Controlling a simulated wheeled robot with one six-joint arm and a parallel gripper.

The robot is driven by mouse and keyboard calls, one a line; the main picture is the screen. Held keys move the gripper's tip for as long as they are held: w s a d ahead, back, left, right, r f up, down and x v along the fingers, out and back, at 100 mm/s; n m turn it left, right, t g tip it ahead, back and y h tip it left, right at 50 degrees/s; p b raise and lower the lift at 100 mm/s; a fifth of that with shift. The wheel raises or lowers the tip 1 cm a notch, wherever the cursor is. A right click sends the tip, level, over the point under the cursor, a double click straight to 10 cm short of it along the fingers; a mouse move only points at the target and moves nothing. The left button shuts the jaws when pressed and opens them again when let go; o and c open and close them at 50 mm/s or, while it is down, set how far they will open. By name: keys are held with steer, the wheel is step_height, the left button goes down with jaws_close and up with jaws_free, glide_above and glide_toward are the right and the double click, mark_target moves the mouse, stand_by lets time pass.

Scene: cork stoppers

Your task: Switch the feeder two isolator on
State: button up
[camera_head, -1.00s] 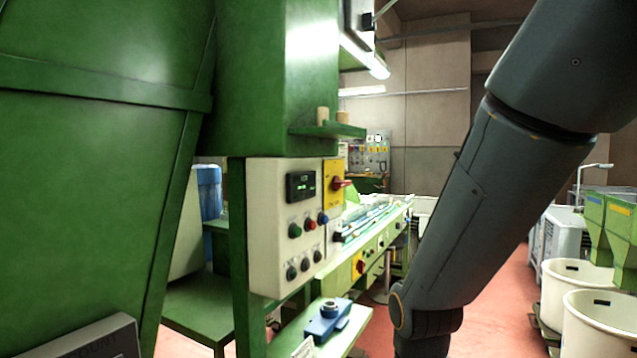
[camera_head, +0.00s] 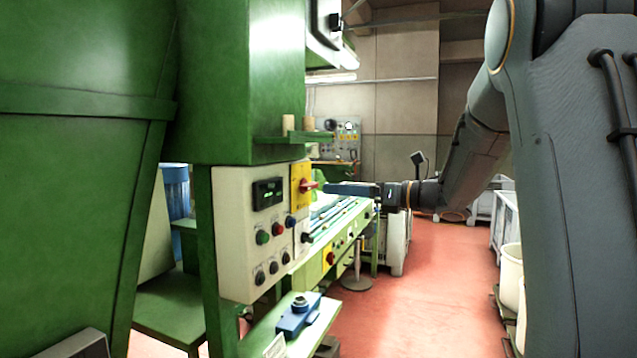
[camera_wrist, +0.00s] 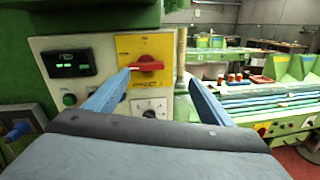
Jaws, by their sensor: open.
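A red rotary handle (camera_head: 307,186) sits on a yellow plate (camera_head: 301,199) at the right edge of a pale control panel (camera_head: 233,258). In the wrist view the handle (camera_wrist: 147,64) lies roughly horizontal on its yellow plate (camera_wrist: 142,45). The plate's lettering is too small to read, so I cannot tell which feeder it names. My gripper (camera_wrist: 160,76) is open and empty, with its blue fingers pointing at the panel. The handle shows between the fingertips, closer to the left one. In the head view my gripper (camera_head: 328,188) is just right of the handle; contact cannot be told.
The panel also carries a dark display (camera_head: 267,193), coloured buttons and black knobs. Another red knob (camera_head: 330,258) is on the green conveyor (camera_head: 345,240). A green shelf (camera_head: 290,138) with corks overhangs the panel. A blue device (camera_head: 298,315) stands below.

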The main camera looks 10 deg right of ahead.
mark_target(314, 186)
steer(key=w+a+n+p, duration=0.1)
steer(key=a, duration=0.1)
steer(key=a+n+g+y+p, duration=0.1)
steer(key=a, duration=0.1)
steer(key=w+a+n+p, duration=0.1)
steer(key=a, duration=0.1)
steer(key=shift+w+a+r+g, duration=0.15)
steer(key=shift+w+r+g, duration=0.15)
steer(key=shift+r, duration=0.1)
steer(key=c, duration=1)
steer(key=shift+c, duration=0.2)
